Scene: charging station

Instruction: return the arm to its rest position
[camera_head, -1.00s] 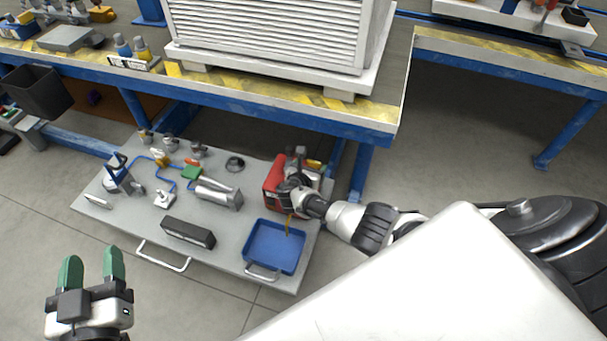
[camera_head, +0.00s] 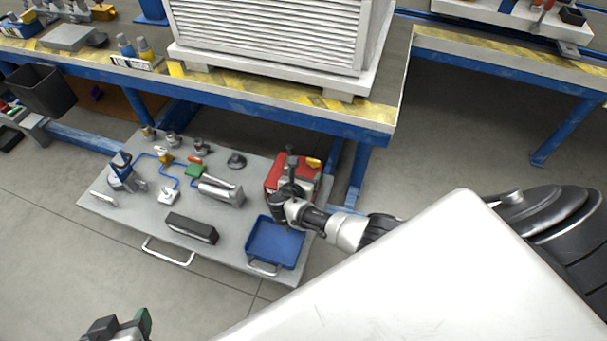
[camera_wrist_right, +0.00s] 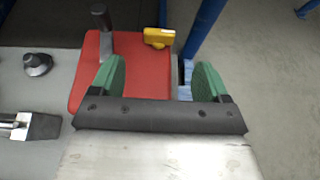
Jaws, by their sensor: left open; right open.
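My left gripper (camera_head: 128,324) shows only partly at the bottom edge of the head view, left of centre, over the floor; one green finger is visible. My right arm reaches in from the right in the head view, with its gripper (camera_head: 285,190) above the right end of the grey board. In the right wrist view, the right gripper (camera_wrist_right: 158,82) has its two green fingers spread apart with nothing held between them. The red block (camera_wrist_right: 140,65) lies beyond and below the fingers, with a grey upright handle and a yellow piece by it.
The grey board (camera_head: 128,208) carries several fittings, a black box (camera_head: 191,228) and a blue tray (camera_head: 270,245) close to my right wrist. A blue-framed workbench (camera_head: 230,98) with a white louvred cabinet (camera_head: 270,30) stands behind. Open floor lies at left front.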

